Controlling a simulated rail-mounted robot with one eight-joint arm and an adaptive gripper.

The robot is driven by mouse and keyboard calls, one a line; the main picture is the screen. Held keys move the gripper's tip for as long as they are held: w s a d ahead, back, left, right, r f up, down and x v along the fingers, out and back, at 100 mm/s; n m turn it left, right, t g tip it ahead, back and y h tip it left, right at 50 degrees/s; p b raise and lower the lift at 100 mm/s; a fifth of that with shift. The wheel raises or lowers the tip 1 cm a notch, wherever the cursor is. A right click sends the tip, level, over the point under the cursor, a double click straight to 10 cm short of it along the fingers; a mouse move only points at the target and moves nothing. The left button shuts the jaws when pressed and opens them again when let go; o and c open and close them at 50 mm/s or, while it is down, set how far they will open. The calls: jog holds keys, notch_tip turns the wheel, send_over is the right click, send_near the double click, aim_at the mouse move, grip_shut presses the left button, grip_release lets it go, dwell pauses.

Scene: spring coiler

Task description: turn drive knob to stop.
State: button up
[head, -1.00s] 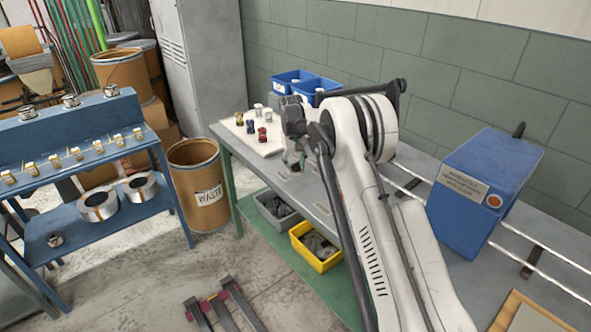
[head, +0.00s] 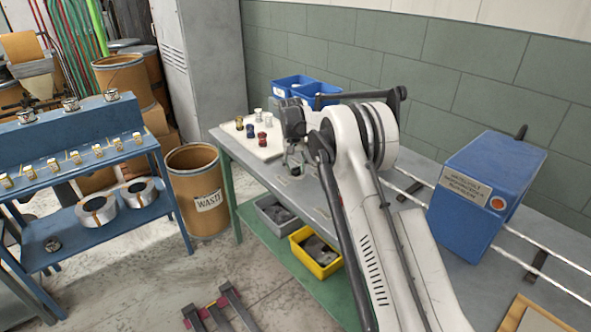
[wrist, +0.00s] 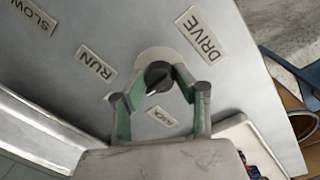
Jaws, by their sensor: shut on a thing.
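The black drive knob (wrist: 158,75) sits on a pale round plate in the grey panel (wrist: 120,30) in the wrist view. A "DRIVE" label (wrist: 198,36) is beside it. A white mark on the knob points toward the lower left. "RUN" (wrist: 96,65) and "SLOW" (wrist: 30,17) labels lie to the left. A small label (wrist: 162,117) below the knob is too blurred to read surely. My gripper (wrist: 155,88) has its green-padded fingers on both sides of the knob, shut on it. In the head view my gripper (head: 294,160) is low over the grey bench, and the knob is hidden.
A white board (head: 265,146) with several coloured spools lies beyond my gripper, with blue bins (head: 316,90) behind. A blue box (head: 478,190) stands on the bench at right. A waste drum (head: 196,180) and a blue rack (head: 100,180) stand at left.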

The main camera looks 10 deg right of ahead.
jog(key=o, duration=1.1)
jog(key=r, duration=1.2)
jog(key=shift+a, duration=0.4)
